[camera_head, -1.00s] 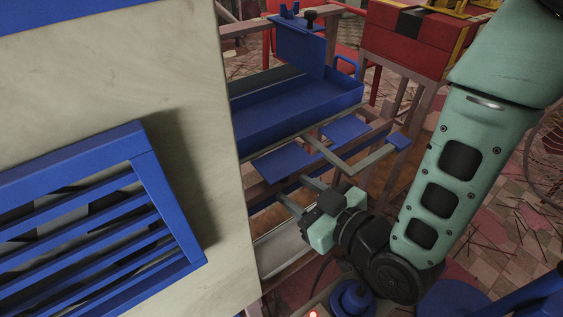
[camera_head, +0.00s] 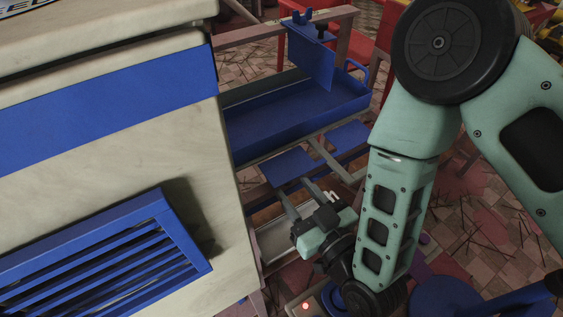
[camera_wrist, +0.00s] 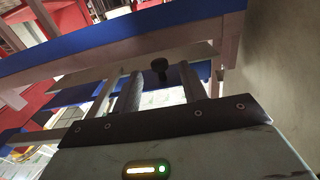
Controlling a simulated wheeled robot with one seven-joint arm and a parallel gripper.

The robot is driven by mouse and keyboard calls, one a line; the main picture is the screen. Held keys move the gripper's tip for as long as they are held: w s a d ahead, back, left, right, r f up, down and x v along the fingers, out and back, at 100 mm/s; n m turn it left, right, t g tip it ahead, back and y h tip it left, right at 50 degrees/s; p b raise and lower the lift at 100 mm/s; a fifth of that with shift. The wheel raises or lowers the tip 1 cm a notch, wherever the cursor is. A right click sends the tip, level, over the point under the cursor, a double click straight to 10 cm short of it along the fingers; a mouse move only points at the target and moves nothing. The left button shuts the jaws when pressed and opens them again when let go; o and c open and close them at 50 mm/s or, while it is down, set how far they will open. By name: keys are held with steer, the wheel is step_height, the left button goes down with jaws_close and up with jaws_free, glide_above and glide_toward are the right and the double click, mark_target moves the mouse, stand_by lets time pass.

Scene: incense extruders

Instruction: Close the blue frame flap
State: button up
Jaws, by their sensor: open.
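A blue louvred frame (camera_head: 115,255) sits on the pale cabinet front at lower left. I cannot tell for sure which is the flap. My gripper (camera_head: 297,198) is low beside the cabinet, below the tray, near the small blue plates (camera_head: 283,166). Its fingers are apart with nothing between them. In the wrist view, a blue band (camera_wrist: 130,36) crosses above my gripper (camera_wrist: 160,88), and a black knob (camera_wrist: 159,66) shows beyond the fingers.
The pale cabinet (camera_head: 215,145) fills the left side. Wooden rails (camera_head: 340,30) run behind the tray. Red furniture (camera_head: 372,45) stands at the back. A red lit button (camera_head: 305,306) shows at the bottom. Tiled floor lies at right.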

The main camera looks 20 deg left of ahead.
mark_target(290, 183)
steer(key=w+a+p, duration=0.1)
steer(key=p, duration=0.1)
steer(key=shift+r+p, duration=0.2)
steer(key=shift+p, duration=0.15)
steer(key=shift+f+b+x, duration=0.2)
steer(key=shift+b+x, duration=0.15)
steer(key=shift+x, duration=2.05)
jaws_close()
